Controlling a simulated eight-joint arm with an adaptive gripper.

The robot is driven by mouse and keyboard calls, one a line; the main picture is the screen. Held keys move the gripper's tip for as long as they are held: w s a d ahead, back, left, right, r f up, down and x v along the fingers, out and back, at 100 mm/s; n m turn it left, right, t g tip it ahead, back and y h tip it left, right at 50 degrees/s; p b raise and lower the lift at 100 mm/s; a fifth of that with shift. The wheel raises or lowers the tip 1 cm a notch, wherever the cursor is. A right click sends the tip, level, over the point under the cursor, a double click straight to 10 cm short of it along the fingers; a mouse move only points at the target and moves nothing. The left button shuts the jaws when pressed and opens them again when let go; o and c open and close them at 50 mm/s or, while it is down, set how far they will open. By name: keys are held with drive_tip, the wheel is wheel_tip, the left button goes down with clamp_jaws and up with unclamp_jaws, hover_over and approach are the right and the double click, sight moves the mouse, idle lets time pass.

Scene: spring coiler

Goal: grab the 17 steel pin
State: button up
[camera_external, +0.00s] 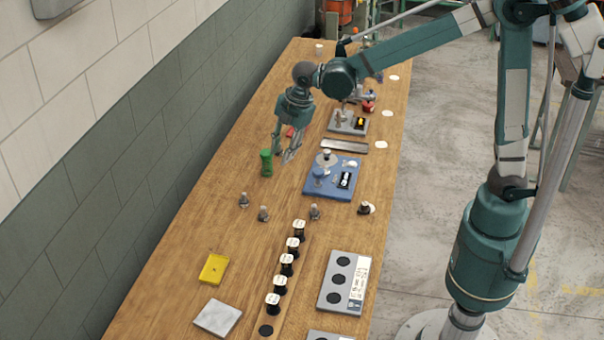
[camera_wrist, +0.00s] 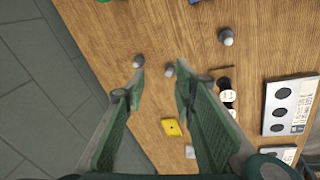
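Several small grey steel pins stand upright on the wooden table in the external view: one pin at the left (camera_external: 243,200), one just right of it (camera_external: 263,214), one nearer the middle (camera_external: 314,212) and a darker one at the right (camera_external: 365,208). I cannot read any number, so I cannot tell which is 17. My gripper (camera_external: 287,155) is open and empty above the table, farther back than the pins. In the wrist view, two pins, a left one (camera_wrist: 138,61) and a right one (camera_wrist: 169,70), show beyond the parted fingertips (camera_wrist: 155,90). Another pin (camera_wrist: 226,37) is to the right.
A row of black-and-white spools (camera_external: 286,265), a yellow block (camera_external: 213,268), a pale plate (camera_external: 218,317) and a grey panel (camera_external: 328,290) lie nearer. A wall borders the left.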

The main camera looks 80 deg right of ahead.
drive_tip(key=w+a+f+n+g+p, duration=0.1)
drive_tip(key=w+f+n+p, duration=0.15)
drive_tip(key=w+f, duration=0.4)
drive_tip(key=n, duration=0.4)
hover_over(244, 194)
drive_tip(key=shift+g, duration=0.4)
drive_tip(key=f, duration=0.5)
drive_tip(key=shift+s+d+f, duration=0.2)
drive_tip(key=shift+d+f, duration=0.05)
drive_tip(key=shift+f, duration=0.25)
drive_tip(key=shift+w+f, duration=0.1)
drive_tip(key=shift+f, duration=1.15)
drive_tip(key=shift+w+f, duration=0.15)
drive_tip(key=shift+f, duration=1.15)
drive_tip(key=shift+w+f, duration=0.1)
drive_tip(key=shift+f, duration=1.2)
